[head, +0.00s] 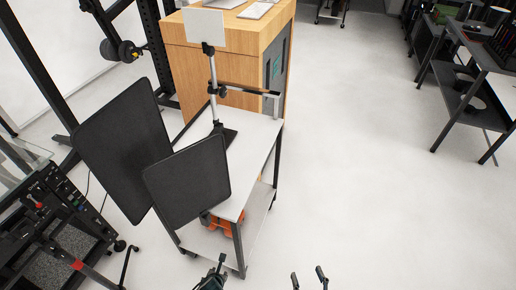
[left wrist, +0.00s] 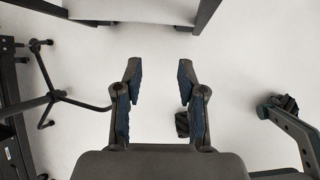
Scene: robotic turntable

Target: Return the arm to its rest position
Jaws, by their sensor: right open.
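My right gripper (head: 309,278) shows at the bottom edge of the head view, right of the cart. Its two fingertips are apart, with only floor between them, and the rest of it is cut off by the frame. My left gripper (head: 214,274) shows in part at the bottom of the head view, just in front of the cart. In the left wrist view my left gripper (left wrist: 159,82) is open, its two fingers apart over pale floor with nothing between them. Neither gripper touches anything that I can see.
A small white-topped cart (head: 258,140) carries a stand; two dark panels (head: 125,150) (head: 190,180) stand before it. A wooden cabinet (head: 185,70) is behind. A dark rack (head: 465,75) stands at right. Equipment (head: 60,200) is at left. Floor (head: 370,170) right of the cart is clear.

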